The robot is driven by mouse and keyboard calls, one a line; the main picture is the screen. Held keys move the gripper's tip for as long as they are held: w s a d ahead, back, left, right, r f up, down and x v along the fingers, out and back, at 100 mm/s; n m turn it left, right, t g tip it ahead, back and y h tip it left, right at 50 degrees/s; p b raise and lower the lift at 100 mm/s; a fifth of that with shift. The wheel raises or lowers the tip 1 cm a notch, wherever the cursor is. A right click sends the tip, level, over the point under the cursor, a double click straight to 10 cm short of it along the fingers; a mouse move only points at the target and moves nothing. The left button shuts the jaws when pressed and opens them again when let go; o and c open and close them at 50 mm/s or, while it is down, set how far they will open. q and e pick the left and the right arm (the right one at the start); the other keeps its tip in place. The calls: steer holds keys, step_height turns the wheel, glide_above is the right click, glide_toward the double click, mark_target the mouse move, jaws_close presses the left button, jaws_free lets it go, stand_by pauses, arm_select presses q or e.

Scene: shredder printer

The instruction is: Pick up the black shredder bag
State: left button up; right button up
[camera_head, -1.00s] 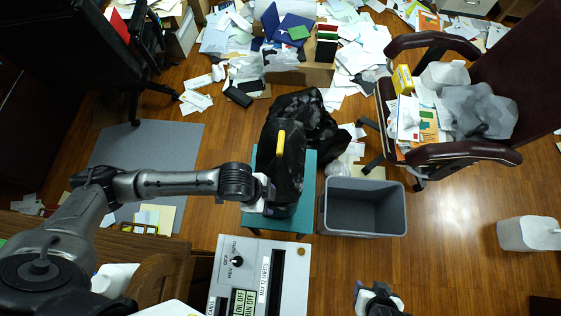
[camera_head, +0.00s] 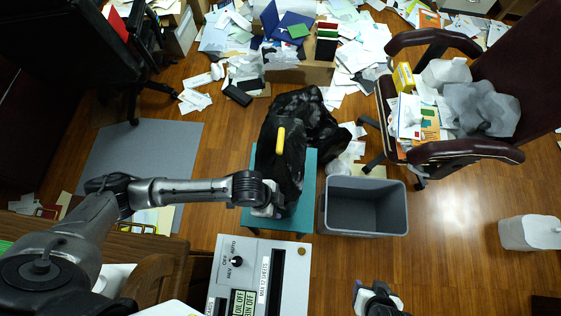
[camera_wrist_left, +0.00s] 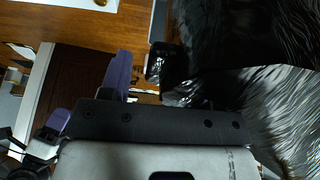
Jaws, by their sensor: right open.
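The black shredder bag (camera_head: 290,160) sits bunched on a teal stand in the head view, with part spread toward the back right. A yellow strip (camera_head: 281,140) shows on it. My left gripper (camera_head: 270,207) is at the bag's near left side. In the left wrist view the shiny black bag (camera_wrist_left: 260,85) fills the right side, close to the left gripper (camera_wrist_left: 140,75). I cannot tell whether its fingers hold any bag. My right gripper (camera_head: 376,298) is open at the bottom edge, well away from the bag.
The teal stand (camera_head: 308,190) is beside an empty grey bin (camera_head: 363,230). The shredder's control panel (camera_head: 258,275) stands in front. A maroon chair (camera_head: 470,100) loaded with papers is at right. Scattered papers cover the back floor.

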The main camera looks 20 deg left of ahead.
arm_select(q)
jaws_close()
stand_by(0.3)
steer(key=shift+r, duration=0.2)
